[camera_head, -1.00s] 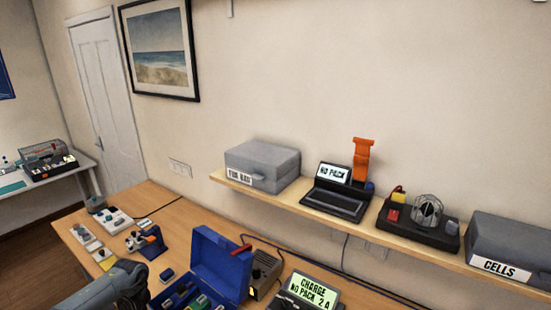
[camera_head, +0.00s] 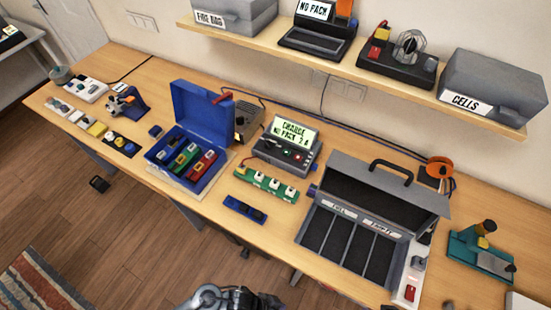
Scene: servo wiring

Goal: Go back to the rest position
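A grey and black part of one of my arms, likely the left wrist or gripper (camera_head: 228,298), shows at the bottom edge, left of the middle. It is in front of the table's near edge, over the floor in the picture. Its fingertips are cut off or unclear, so its opening does not show, and I see nothing held in it. My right gripper cannot be made out.
The wooden table (camera_head: 275,213) holds an open blue box (camera_head: 203,110), a charger (camera_head: 285,145), a green strip (camera_head: 268,186), an open grey case (camera_head: 375,190) and a teal fixture (camera_head: 480,255). A shelf (camera_head: 350,75) runs above.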

